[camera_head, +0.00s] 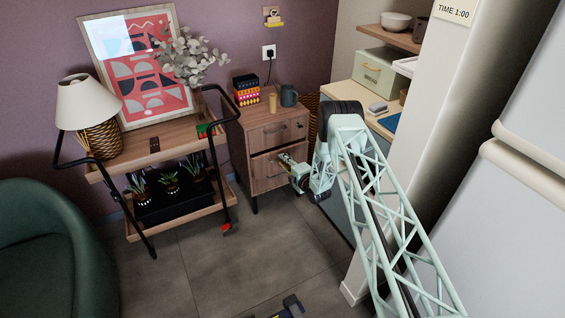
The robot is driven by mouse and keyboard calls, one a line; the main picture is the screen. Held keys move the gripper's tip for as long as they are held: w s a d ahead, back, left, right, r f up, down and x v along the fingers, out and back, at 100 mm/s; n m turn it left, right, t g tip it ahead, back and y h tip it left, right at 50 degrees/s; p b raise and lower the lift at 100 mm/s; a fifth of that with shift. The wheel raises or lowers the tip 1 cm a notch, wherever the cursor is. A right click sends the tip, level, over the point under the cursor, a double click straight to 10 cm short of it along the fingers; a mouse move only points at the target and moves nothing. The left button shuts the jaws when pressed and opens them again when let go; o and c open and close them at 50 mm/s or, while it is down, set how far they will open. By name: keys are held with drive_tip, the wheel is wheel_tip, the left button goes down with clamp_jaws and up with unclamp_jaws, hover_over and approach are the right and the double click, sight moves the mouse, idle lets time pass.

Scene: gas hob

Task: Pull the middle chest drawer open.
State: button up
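The wooden chest (240,151) stands against the wall in the camera_head view, left of my arm. Its top drawer (277,134) looks closed. A lower drawer front (262,168), apparently the middle one, shows below it, with a dark gap between the two. I cannot tell whether that gap means this drawer is slightly out. My gripper (287,160) is at the right part of this lower front and overlaps it in the picture. Whether it touches the handle, and whether its fingers are open or shut, is too small to tell. My arm and gripper hide the right side of the lower chest.
A mug (289,95), a tan cup (272,103) and patterned boxes (245,89) stand on the chest. A wooden trolley (180,218) with plants and a lamp is close on the left. A desk (357,96) stands behind my arm. The floor (285,232) in front is mostly clear.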

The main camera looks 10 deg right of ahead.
drive_tip(key=shift+w+a+f, duration=0.1)
drive_tip(key=shift+w+a, duration=0.1)
drive_tip(key=shift+w, duration=0.4)
drive_tip(key=shift+c, duration=0.6)
clamp_jaws()
